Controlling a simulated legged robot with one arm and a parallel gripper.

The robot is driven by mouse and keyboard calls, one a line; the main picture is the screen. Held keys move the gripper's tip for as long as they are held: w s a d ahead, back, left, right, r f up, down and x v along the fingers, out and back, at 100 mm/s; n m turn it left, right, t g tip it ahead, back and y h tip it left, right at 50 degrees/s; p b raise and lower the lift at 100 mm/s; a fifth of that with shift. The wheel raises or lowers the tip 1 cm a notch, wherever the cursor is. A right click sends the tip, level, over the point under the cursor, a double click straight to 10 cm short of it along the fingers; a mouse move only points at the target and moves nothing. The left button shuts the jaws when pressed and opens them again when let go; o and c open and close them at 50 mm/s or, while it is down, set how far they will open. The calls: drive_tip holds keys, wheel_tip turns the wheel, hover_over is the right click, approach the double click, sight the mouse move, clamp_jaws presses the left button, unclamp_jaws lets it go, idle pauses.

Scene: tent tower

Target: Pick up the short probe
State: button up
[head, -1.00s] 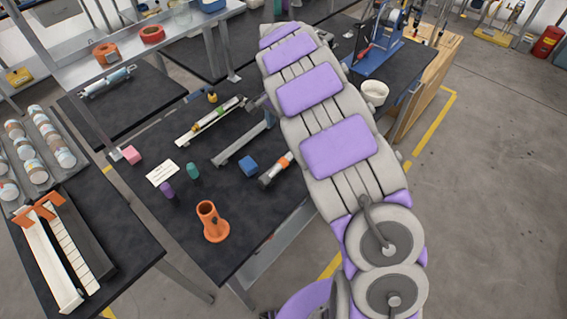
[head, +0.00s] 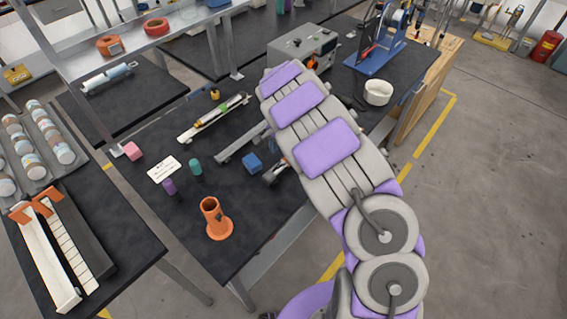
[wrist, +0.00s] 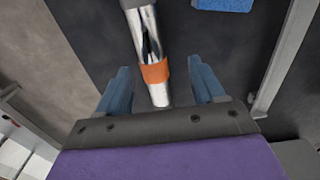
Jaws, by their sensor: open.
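The short probe, a silver cylinder with an orange band (wrist: 152,48), lies on the dark table and shows in the wrist view between the two blue fingers of my gripper (wrist: 159,68). The fingers are open, one on each side of the banded end, with gaps to both. The probe's far end runs out of the top of that view. In the head view, the probe (head: 273,174) is mostly hidden by my arm, beside a blue block. My gripper cannot be made out clearly there.
An orange holder (head: 215,220) stands near the table's front edge.

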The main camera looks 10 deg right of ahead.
sight(286, 158)
drive_tip(key=f, duration=0.2)
drive_tip(key=shift+s+d+f, duration=0.25)
drive_tip(key=shift+f, duration=0.15)
drive_tip(key=shift+d+f, duration=0.25)
drive_tip(key=shift+f, duration=0.05)
drive_tip(key=shift+d, duration=0.35)
drive_tip(key=shift+a, duration=0.65)
drive_tip(key=c, duration=0.7)
drive_tip(key=shift+d, duration=0.35)
clamp_jaws()
